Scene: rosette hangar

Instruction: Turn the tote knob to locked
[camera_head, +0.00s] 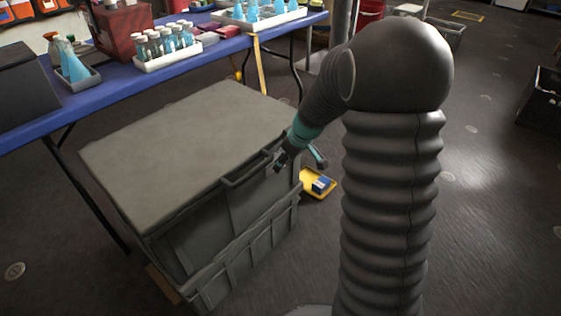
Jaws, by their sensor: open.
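The grey tote (185,140) with its flat lid stands on the floor in the middle left. A dark handle (246,168) shows on its front face near the lid edge. My gripper (300,168) is at the tote's right front corner, right of the handle. One finger is close to the front face and the other stands apart to the right, so it is open. I cannot tell whether it touches the tote. The knob is not clearly seen; it may be hidden behind the gripper.
A blue table (110,88) behind the tote carries flasks (72,62), a white rack of bottles (167,46) and a red box (122,30). A yellow tray (318,184) with a blue item lies on the floor beside the tote.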

